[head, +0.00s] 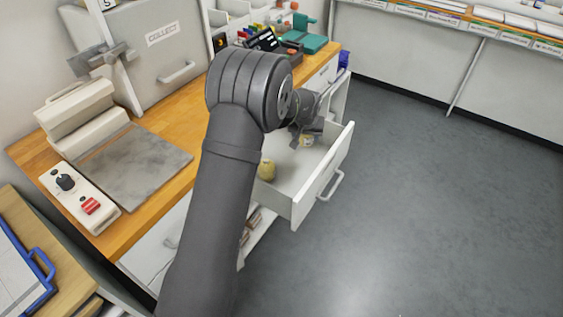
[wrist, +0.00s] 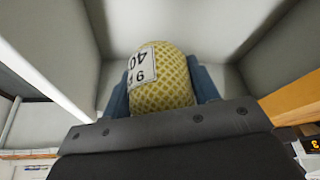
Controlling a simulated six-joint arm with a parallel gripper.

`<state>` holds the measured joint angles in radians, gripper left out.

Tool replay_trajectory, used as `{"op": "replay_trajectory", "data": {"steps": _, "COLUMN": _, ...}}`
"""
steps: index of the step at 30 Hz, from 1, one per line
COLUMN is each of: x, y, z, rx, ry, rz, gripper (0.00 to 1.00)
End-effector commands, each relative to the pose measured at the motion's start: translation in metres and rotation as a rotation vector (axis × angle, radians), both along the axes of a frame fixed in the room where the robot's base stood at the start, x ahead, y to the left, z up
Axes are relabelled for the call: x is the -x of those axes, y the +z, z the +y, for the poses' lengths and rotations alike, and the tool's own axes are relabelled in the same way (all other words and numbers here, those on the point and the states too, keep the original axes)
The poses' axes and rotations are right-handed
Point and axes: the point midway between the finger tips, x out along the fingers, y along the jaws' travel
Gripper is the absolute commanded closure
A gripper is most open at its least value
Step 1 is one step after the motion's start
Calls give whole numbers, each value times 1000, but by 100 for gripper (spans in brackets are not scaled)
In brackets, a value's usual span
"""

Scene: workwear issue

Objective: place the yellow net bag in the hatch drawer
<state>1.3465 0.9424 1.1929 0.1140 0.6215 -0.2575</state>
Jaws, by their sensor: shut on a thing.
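The yellow net bag (wrist: 168,90) has a white printed label and fills the space between the two blue fingers of my gripper (wrist: 163,92) in the wrist view. My gripper is shut on it. I cannot tell whether the bag touches the drawer floor.
The wooden counter (head: 160,215) carries a grey box marked COLLECT (head: 160,50), a grey plate (head: 135,160) and a control box with a red button (head: 80,198). The floor to the right is clear.

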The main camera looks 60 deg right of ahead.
Motion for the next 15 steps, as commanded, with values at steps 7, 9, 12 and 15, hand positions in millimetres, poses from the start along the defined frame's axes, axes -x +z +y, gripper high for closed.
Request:
{"op": "replay_trajectory", "data": {"steps": 7, "x": 4, "y": -37, "z": -1, "rx": -3, "ry": -10, "rz": 0, "gripper": 69}}
{"op": "replay_trajectory", "data": {"steps": 9, "x": 4, "y": -51, "z": -1, "rx": -3, "ry": -9, "rz": 1, "gripper": 69}}
{"op": "replay_trajectory", "data": {"steps": 12, "x": 3, "y": -64, "z": -1, "rx": -1, "ry": -10, "rz": 1, "gripper": 69}}
{"op": "replay_trajectory", "data": {"steps": 15, "x": 3, "y": -72, "z": -1, "rx": -1, "ry": -9, "rz": 0, "gripper": 69}}
